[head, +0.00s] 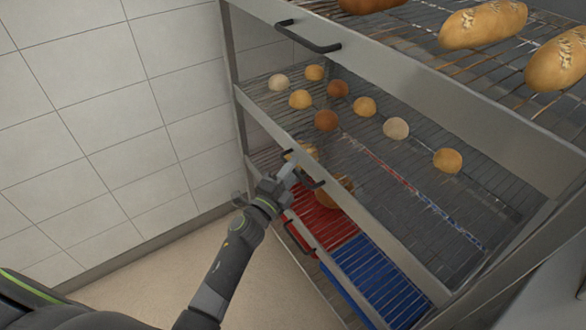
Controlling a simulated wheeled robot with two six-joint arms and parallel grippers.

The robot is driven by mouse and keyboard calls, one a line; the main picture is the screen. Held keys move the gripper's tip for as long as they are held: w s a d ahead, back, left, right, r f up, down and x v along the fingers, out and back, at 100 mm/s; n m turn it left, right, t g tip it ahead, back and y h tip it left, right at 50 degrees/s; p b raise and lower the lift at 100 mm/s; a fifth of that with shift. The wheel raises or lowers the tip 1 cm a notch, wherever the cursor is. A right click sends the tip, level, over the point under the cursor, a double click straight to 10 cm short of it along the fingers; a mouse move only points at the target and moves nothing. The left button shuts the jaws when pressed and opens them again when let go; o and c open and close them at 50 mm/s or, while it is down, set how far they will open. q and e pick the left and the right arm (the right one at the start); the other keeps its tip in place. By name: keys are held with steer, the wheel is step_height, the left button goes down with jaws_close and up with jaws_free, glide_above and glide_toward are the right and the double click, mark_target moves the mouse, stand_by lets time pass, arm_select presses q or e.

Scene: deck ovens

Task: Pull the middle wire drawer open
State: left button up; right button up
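The middle wire drawer (262,118) is the rack level with several small round rolls on its wires, below the top level. Its dark handle (313,184) is on the front rail. My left gripper (289,166) is at this handle, reaching in from the lower left, with its fingertips overlapping the handle in the picture. The gripper is small and partly merges with the handle, so I cannot tell whether its fingers are closed around the bar. My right gripper is out of view.
The top drawer's handle (308,37) is above, with long loaves (483,24) behind it. Below is a lower drawer with a handle (297,238), a red crate (325,222) and a blue crate (375,285). A tiled wall (100,110) is left; floor (150,268) is clear.

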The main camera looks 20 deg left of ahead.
arm_select(q)
steer(key=shift+w+d, duration=0.1)
steer(key=shift+w, duration=0.25)
steer(key=shift+r, duration=0.1)
jaws_close()
steer(key=shift+s, duration=0.15)
